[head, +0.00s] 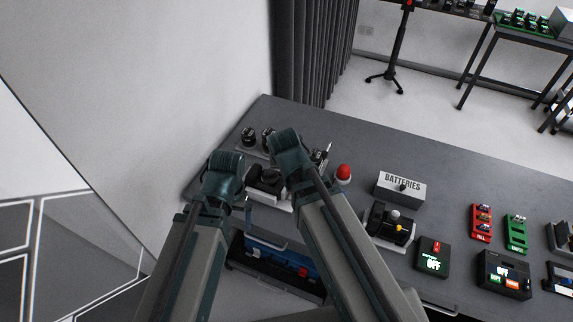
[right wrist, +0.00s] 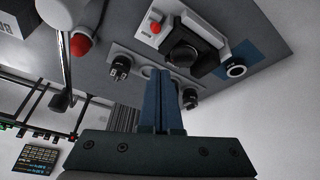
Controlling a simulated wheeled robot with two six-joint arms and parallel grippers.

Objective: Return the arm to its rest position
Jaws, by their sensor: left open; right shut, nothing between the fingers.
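Both my arms reach forward over the dark grey table in the head view. My left arm ends left of a white device with a black round top (head: 268,182). My left gripper (head: 249,212) is open, small and mostly hidden below its wrist. My right arm ends farther back, its wrist covering part of the table; its fingers are hidden in the head view. In the right wrist view my right gripper (right wrist: 165,72) is shut and empty, its blue fingers together. The same white device (right wrist: 187,52) shows beyond the fingertips. I cannot tell the exact gap.
Black knobs (head: 249,137) stand at the back left corner. A red dome button (head: 344,173) and a BATTERIES box (head: 400,187) lie right of my right arm. A blue toolbox (head: 280,259) sits below between the arms. A wall closes off the left.

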